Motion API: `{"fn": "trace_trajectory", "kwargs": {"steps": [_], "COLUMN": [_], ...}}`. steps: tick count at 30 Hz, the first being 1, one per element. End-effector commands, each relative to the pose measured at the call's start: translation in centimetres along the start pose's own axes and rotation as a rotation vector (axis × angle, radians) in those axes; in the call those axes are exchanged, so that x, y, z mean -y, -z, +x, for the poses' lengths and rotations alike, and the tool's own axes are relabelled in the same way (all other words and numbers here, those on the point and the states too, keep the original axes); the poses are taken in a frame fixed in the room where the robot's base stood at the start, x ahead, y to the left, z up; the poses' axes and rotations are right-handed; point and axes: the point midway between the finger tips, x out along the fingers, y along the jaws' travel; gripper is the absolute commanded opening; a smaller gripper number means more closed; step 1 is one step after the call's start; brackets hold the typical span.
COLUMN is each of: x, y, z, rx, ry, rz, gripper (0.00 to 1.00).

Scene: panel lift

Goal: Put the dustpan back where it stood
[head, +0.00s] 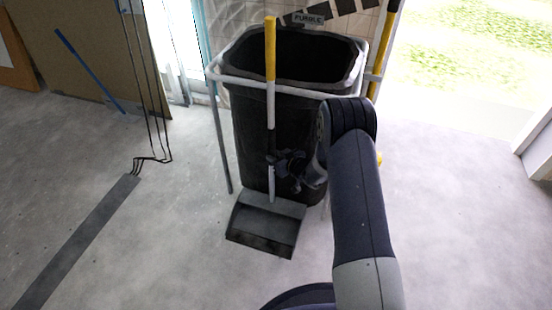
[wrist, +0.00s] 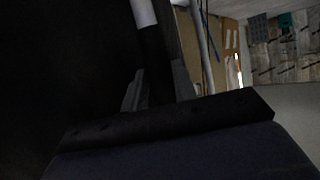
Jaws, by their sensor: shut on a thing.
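The dustpan (head: 266,222) is a dark grey pan on a long upright handle (head: 271,70) with a yellow top and a white middle. It is in front of the black bin in the head view; I cannot tell whether the pan touches the floor. My gripper (head: 274,160) is shut on the lower, dark part of the handle. The wrist view is dark; it shows the handle's white part (wrist: 144,12) and its black part running down to one finger (wrist: 134,92). The pan is hidden in the wrist view.
A black bin (head: 250,140) in a white tube frame (head: 300,91) stands right behind the dustpan. A blue pole (head: 88,70) leans on a brown board (head: 90,40) at the left. A dark floor strip (head: 80,240) lies at the left. Open floor (head: 170,250) lies at the front left.

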Motion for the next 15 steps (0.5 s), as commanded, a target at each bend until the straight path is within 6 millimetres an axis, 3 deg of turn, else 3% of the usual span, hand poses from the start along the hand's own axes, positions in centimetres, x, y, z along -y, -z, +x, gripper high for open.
{"fn": "trace_trajectory", "kwargs": {"steps": [5, 6, 13, 15], "x": [-0.02, 0.01, 0.02, 0.02], "y": [0.00, -0.14, -0.10, -0.10], "z": [0.07, 0.06, 0.03, 0.03], "rx": [-0.004, 0.000, 0.000, 0.000], "ry": [0.000, 0.000, 0.000, 0.000], "rz": [0.000, 0.000, 0.000, 0.000], "gripper": [0.00, 0.28, 0.47, 0.48]}}
